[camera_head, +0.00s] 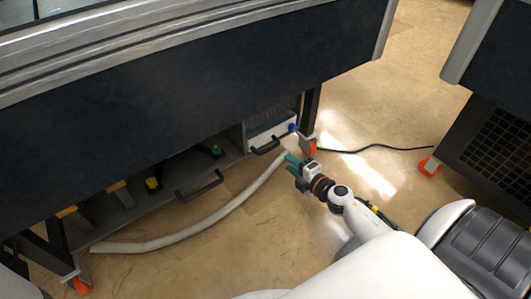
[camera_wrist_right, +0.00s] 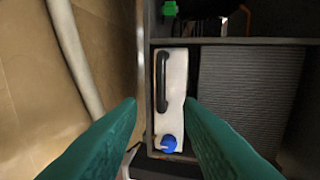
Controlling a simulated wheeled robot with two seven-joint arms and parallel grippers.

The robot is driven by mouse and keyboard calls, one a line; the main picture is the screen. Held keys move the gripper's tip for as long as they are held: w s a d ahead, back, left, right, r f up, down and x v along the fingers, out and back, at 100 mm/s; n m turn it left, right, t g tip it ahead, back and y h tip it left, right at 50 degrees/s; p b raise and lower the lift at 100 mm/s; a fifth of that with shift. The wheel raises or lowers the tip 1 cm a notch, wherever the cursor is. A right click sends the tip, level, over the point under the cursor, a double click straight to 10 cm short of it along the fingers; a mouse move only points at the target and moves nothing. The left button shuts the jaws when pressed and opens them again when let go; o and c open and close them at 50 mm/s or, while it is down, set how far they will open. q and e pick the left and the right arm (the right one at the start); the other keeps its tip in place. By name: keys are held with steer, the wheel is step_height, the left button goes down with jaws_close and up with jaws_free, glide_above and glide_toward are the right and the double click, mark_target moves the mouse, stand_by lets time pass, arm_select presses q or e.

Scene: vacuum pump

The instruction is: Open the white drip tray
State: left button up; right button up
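The white drip tray (camera_head: 281,132) sits low under the dark cabinet, at the right end of its lower shelf. Its front has a black bar handle (camera_head: 266,147) and a blue knob (camera_head: 292,128). In the right wrist view the white tray front (camera_wrist_right: 177,75) shows with the handle (camera_wrist_right: 162,82) and the blue knob (camera_wrist_right: 168,143). My right gripper (camera_head: 290,161) has teal fingers and is in front of the tray, apart from the handle. In the wrist view its fingers (camera_wrist_right: 161,103) are spread wide with nothing between them. My left gripper is not in view.
A pale hose (camera_head: 205,222) lies curved on the floor along the cabinet front. A second black handle (camera_head: 200,186) is further left on the shelf. Orange castors (camera_head: 308,148) and a black cable (camera_head: 375,147) are to the right. The tan floor in front is mostly clear.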

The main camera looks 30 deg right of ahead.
mark_target(271, 149)
steer(key=b+x, duration=0.3)
steer(key=x, duration=0.8)
steer(key=shift+w, duration=0.4)
jaws_close()
